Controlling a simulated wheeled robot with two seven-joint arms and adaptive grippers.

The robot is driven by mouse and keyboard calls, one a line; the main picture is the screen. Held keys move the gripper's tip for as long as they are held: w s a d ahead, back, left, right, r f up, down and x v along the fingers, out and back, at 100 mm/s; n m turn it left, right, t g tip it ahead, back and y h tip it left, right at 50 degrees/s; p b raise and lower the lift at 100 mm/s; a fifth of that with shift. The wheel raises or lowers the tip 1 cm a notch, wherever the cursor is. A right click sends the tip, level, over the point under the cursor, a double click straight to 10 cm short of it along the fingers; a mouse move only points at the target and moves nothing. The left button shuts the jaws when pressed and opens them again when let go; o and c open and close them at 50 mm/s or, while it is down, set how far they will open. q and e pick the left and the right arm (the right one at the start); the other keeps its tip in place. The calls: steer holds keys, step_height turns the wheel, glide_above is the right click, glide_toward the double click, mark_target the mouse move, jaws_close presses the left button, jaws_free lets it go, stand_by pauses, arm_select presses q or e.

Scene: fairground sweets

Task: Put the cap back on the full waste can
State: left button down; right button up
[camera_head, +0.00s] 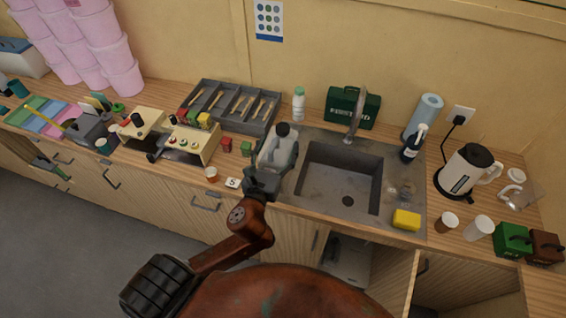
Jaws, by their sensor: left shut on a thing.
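My left gripper (280,139) reaches up over the counter just left of the sink. It is shut on a small dark round thing (283,129) at its tips, which looks like a cap. The grey fingers hide most of it and the counter behind. I cannot pick out the waste can for certain. A white bottle with a green top (298,105) stands behind the gripper, and a dark green labelled box (352,108) stands behind the sink. My right gripper is not in view.
The sink (341,180) has a tall tap (355,115). A yellow sponge (406,220), kettle (466,170) and cups stand to its right. A cutlery tray (226,88) and a cream rack (196,143) are on the left. A cupboard door (399,285) hangs open below.

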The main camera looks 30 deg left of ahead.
arm_select(q)
steer(key=shift+s+a+r, duration=0.2)
steer(key=shift+s+r, duration=0.1)
steer(key=w+a+f+b, duration=0.2)
steer(key=w+a+f, duration=0.3)
steer(key=w+f, duration=0.4)
steer(key=x, duration=0.3)
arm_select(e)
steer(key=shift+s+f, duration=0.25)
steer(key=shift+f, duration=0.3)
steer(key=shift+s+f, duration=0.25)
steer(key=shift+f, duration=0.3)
arm_select(q)
steer(key=shift+a, duration=0.1)
steer(key=shift+w+a+f+b, duration=0.15)
steer(key=shift+f+b, duration=0.1)
steer(key=shift+f, duration=0.4)
steer(key=shift+w+d+f+b, duration=0.1)
steer(key=shift+f+b, duration=0.1)
steer(key=shift+f, duration=0.5)
steer(key=shift+w+a+f+b, duration=0.15)
steer(key=shift+f+b, duration=0.1)
steer(key=shift+f, duration=0.4)
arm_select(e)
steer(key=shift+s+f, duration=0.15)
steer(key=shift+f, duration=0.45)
arm_select(q)
steer(key=shift+f, duration=0.15)
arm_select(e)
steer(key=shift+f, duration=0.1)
